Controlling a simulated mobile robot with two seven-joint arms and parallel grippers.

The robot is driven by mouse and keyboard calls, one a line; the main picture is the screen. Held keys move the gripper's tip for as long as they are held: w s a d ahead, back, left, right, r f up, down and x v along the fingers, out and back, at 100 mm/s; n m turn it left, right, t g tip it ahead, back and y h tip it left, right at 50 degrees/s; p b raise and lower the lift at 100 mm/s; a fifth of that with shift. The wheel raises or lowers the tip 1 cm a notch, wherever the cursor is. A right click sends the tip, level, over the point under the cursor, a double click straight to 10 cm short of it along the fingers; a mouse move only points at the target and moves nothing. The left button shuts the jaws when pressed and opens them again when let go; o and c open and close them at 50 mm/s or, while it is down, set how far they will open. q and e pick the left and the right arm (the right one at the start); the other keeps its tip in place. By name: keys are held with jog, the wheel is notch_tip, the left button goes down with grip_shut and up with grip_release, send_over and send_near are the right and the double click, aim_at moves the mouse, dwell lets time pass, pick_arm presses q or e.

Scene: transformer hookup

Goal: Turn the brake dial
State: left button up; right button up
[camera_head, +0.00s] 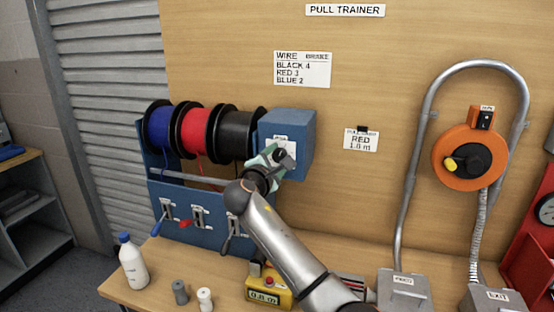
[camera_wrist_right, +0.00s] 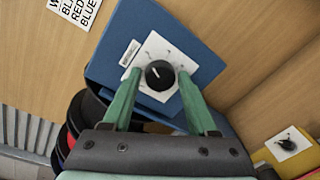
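The brake dial (camera_wrist_right: 160,75) is a black round knob with a white pointer line. It sits on a white scale plate (camera_wrist_right: 152,52) on the front of the blue brake box (camera_wrist_right: 188,42). In the head view the brake box (camera_head: 298,127) stands at the right end of the wire spools. My right gripper (camera_wrist_right: 160,78) has green fingers, one on each side of the knob, with a narrow gap visible on both sides. In the head view the right gripper (camera_head: 271,158) covers part of the box front. My left gripper is not in view.
Blue, red and black spools (camera_head: 235,135) sit left of the box, with several levers below. A wall sign (camera_head: 302,69) reads black 4, red 3, blue 2. A card (camera_head: 361,140) reads red 1.8 m. A white bottle (camera_head: 133,263) and yellow meter (camera_head: 268,290) stand on the bench.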

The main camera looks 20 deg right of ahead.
jog(key=shift+o, duration=1.2)
jog(key=shift+s+a, duration=0.4)
jog(key=shift+s, duration=0.1)
jog(key=b+v, duration=0.2)
jog(key=v, duration=0.9)
jog(key=shift+s, duration=0.1)
